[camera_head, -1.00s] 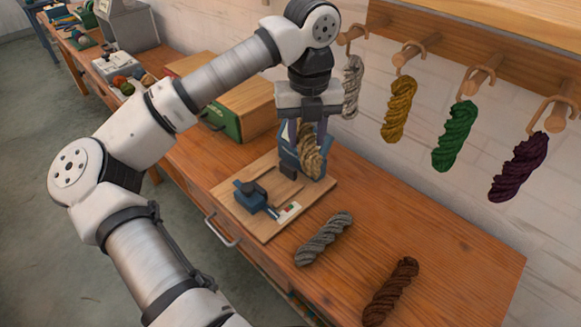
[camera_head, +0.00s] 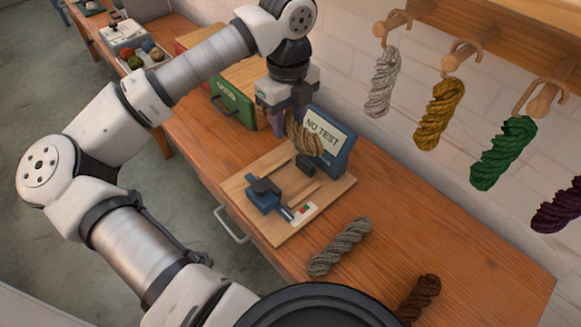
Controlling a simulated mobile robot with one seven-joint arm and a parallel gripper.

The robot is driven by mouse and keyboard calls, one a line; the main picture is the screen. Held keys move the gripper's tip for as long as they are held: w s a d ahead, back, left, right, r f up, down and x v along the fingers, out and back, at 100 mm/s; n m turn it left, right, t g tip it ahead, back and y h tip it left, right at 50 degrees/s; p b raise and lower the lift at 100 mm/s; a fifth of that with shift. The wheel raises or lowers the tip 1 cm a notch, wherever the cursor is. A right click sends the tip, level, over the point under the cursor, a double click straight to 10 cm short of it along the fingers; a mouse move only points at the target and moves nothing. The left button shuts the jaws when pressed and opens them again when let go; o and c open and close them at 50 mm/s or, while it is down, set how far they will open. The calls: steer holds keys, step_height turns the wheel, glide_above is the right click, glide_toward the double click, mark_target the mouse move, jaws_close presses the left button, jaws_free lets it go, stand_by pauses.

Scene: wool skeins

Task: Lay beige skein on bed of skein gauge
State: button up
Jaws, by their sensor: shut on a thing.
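The beige skein (camera_head: 303,137) hangs in my gripper (camera_head: 288,122), which is shut on it. Gripper and skein are above the back left part of the skein gauge (camera_head: 243,190), a wooden board on the bench. The gauge has a blue block with a dark top (camera_head: 263,193) at the front, a small black block (camera_head: 306,165) further back and a blue panel reading "NO TEST" (camera_head: 325,138) at its back edge. The skein is left of the panel and partly in front of it. I cannot tell whether it touches anything below.
A grey skein (camera_head: 340,246) and a brown skein (camera_head: 419,298) lie on the bench right of the gauge. White, yellow, green and purple skeins hang on wall pegs (camera_head: 470,52). A green box (camera_head: 232,103) stands behind left. A dark round shape covers the bottom edge.

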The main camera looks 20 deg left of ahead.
mark_target(289, 134)
step_height(289, 134, down, 16)
steer(key=p, duration=0.3)
steer(key=shift+r, duration=0.2)
steer(key=shift+f, duration=0.15)
steer(key=o, duration=1)
step_height(289, 134, up, 12)
steer(key=b, duration=0.3)
steer(key=shift+r, duration=0.2)
steer(key=shift+f, duration=0.1)
